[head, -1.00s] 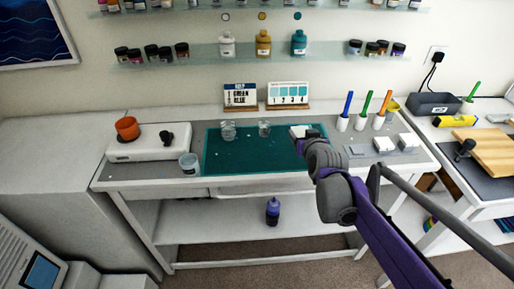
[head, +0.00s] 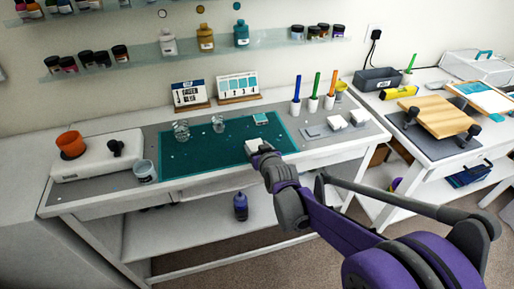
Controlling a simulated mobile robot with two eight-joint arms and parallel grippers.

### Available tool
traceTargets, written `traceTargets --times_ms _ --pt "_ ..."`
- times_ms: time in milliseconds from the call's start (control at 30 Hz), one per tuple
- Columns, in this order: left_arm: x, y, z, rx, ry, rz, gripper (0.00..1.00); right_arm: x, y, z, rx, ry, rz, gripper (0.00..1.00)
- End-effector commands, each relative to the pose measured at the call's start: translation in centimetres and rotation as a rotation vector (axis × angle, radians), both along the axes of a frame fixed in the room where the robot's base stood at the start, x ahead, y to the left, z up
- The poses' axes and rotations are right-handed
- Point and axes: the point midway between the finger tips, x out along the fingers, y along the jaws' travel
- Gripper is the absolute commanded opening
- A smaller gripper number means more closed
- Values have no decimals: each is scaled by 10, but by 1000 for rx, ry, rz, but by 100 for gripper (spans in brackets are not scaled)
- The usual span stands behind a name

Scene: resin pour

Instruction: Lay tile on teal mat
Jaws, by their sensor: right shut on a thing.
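The teal mat (head: 205,156) lies on the grey worktop in the middle of the white bench. My right gripper (head: 263,149) is over the mat's right part, shut on a white tile (head: 254,144). I cannot tell whether the tile touches the mat or is just above it; the gripper hides its near side. A small pale teal piece (head: 260,118) is at the mat's far right corner. My left gripper is out of view.
Another cup (head: 145,171) stands left of the mat. White blocks (head: 337,122) and a grey slab (head: 313,131) lie to the right. Two cards (head: 238,86) and upright coloured pens (head: 314,90) stand behind.

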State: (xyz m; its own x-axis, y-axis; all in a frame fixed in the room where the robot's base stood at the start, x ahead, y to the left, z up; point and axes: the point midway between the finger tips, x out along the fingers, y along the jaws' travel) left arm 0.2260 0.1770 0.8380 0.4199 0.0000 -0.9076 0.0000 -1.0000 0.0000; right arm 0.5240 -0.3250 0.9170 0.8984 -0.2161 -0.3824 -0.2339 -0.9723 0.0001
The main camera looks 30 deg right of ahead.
Motion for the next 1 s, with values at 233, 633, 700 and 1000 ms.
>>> traceTargets --times_ms 233,633,700,1000 --pt "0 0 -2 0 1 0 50 0 0 -3 0 0 0 85" --pt "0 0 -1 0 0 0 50 0 0 -1 0 0 0 99" --pt "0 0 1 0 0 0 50 -2 0 2 0 0 0 99" --pt "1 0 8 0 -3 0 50 -48 12 22 0 0 0 99"
